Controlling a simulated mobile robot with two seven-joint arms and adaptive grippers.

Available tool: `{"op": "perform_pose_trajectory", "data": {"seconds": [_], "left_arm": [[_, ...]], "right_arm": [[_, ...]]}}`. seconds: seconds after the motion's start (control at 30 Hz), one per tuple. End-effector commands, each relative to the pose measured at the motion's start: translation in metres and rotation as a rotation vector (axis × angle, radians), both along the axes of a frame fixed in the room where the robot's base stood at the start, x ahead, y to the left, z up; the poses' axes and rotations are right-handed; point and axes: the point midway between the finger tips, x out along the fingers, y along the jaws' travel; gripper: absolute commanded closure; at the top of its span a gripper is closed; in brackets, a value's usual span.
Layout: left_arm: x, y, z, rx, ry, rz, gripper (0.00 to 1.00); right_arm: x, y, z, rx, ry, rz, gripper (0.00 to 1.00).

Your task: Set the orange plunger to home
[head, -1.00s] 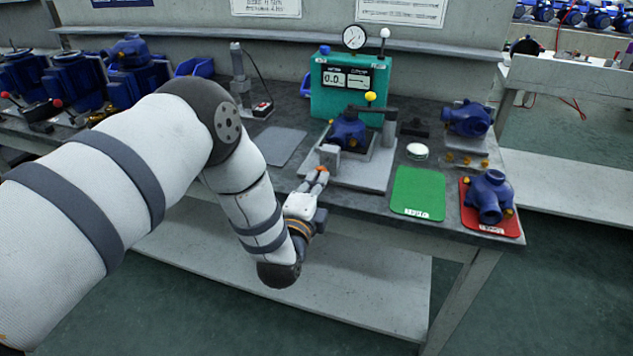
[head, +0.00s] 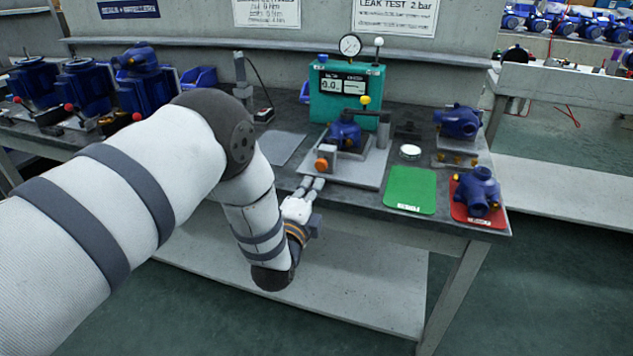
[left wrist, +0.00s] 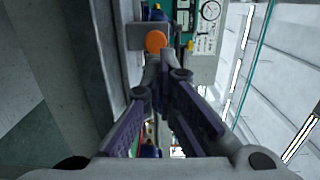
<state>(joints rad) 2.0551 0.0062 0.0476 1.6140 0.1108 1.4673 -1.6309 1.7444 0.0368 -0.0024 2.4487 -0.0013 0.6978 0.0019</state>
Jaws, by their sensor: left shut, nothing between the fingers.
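The orange plunger (head: 322,164) is a round knob on the front of a grey block (head: 328,152) at the near left of the test fixture. A blue pump body (head: 345,134) sits in the fixture behind it. My left gripper (head: 310,184) is shut and empty, just in front of and below the plunger at the bench's front edge. In the left wrist view the plunger (left wrist: 155,41) shows just beyond the closed fingertips (left wrist: 163,62), with a small gap seeming to lie between. My right gripper is not in view.
A teal tester (head: 345,92) with a dial gauge stands behind the fixture. A green mat (head: 410,190) and a red mat (head: 478,218) carrying a blue pump (head: 478,190) lie to the right. A bare grey mat (head: 280,148) lies to the left.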

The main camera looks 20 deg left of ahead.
Motion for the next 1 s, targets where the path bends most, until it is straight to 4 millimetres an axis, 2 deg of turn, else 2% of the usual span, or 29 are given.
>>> {"op": "perform_pose_trajectory", "data": {"seconds": [0.03,0.2,0.4,0.93,1.0], "left_arm": [[-0.011,-0.001,0.008,0.002,-0.008,-0.001,1.0],[-0.05,-0.006,0.006,0.001,-0.006,-0.001,1.0],[-0.077,-0.008,0.003,0.001,-0.005,0.0,1.0],[-0.082,-0.009,0.002,-0.001,-0.003,0.0,1.0],[-0.087,-0.008,-0.007,-0.035,0.033,0.0,1.0]], "right_arm": [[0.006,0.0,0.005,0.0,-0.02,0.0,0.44],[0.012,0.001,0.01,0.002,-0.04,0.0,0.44],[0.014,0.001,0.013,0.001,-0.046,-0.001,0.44],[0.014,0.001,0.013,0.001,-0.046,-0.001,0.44],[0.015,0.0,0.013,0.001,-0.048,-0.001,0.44]]}}
